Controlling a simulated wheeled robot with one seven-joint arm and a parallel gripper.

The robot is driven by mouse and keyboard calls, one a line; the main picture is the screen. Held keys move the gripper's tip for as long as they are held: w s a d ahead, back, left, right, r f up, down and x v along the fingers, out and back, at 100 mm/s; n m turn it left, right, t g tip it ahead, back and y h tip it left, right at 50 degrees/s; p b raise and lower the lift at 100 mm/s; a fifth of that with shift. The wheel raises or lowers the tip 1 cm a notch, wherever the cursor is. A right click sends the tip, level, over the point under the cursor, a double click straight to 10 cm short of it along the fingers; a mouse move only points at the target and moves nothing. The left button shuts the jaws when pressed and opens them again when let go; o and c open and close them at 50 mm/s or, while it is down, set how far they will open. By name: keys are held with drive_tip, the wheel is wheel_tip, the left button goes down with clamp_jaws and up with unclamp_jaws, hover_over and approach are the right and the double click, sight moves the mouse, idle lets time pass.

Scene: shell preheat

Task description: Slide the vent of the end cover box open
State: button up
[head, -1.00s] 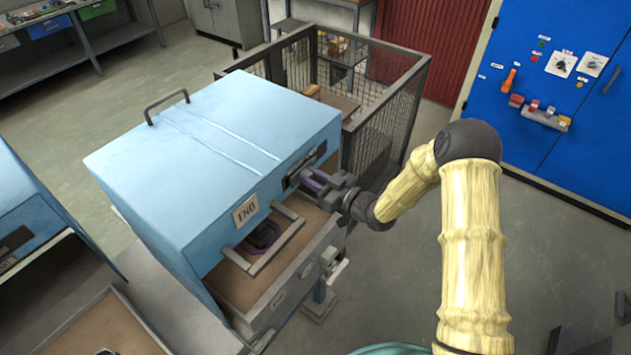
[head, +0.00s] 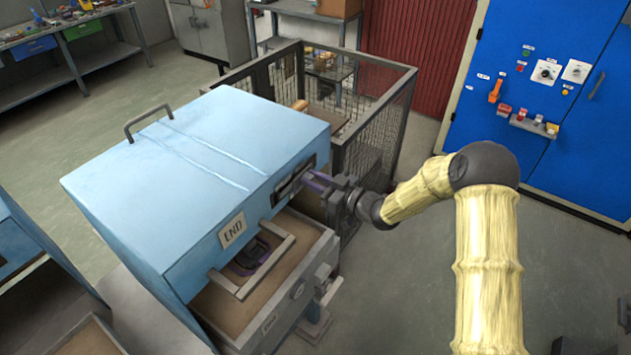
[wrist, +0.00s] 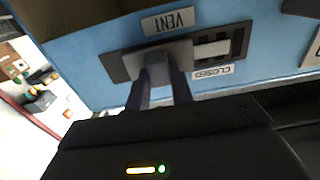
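The end cover box (head: 190,150) is a big light-blue hood with an END plate. Its vent (head: 293,182) is a dark strip on the side facing my arm. In the wrist view the vent frame (wrist: 118,66) has an upside-down VENT label above and a CLOSED label below its right end. The grey slider knob (wrist: 156,70) stands left of the middle, with dark slots and a pale bar showing to its right. My gripper (wrist: 160,88) has one finger on each side of the knob and looks shut on it. In the head view my gripper (head: 322,186) is at the vent.
A drawer-like tray (head: 225,305) with a purple-and-dark item sits under the hood. A wire-mesh cage (head: 370,130) stands just behind. A blue cabinet (head: 550,100) with switches is at the right. The floor between is free.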

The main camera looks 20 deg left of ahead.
drive_tip(key=o, duration=0.4)
drive_tip(key=shift+w+d, duration=0.2)
drive_tip(key=shift+w, duration=0.1)
drive_tip(key=shift+s, duration=0.1)
drive_tip(key=shift+a, duration=0.15)
drive_tip(key=b+v, duration=0.5)
drive_tip(key=v, duration=1.2)
drive_tip(key=shift+s+d, duration=0.2)
drive_tip(key=shift+d, duration=0.05)
drive_tip(key=shift+w, duration=0.15)
